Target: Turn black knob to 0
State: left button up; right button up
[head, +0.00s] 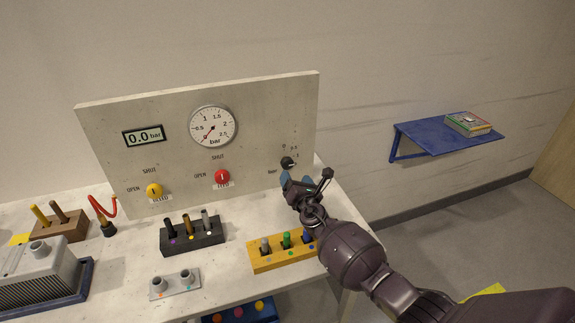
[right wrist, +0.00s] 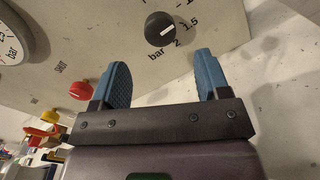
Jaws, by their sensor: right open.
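The black knob (head: 287,162) sits at the lower right of the upright panel, with a scale printed around it. In the right wrist view the knob (right wrist: 160,28) has a short white line, slanting roughly toward the 1.5 mark; marks 2 and 1.5 and the word bar are readable beside it. My right gripper (head: 298,180) is just below and in front of the knob. Its blue fingers (right wrist: 162,72) are open and empty, apart from the knob, which lies beyond the gap between them. My left gripper is not in view.
A yellow block (head: 262,266) with coloured pegs stands below my right gripper. A blue shelf (head: 440,142) is at the right.

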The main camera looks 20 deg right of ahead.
aim_at(288, 166)
jog(key=w+b, duration=0.3)
jog(key=w, duration=0.4)
jog(key=shift+f, duration=0.1)
jog(key=shift+w, duration=0.6)
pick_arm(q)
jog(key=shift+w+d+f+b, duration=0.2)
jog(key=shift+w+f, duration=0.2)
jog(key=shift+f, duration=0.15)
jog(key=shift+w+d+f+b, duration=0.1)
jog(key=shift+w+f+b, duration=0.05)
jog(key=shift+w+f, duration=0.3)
pick_arm(e)
jog(key=shift+w, duration=0.3)
jog(key=c, duration=0.9)
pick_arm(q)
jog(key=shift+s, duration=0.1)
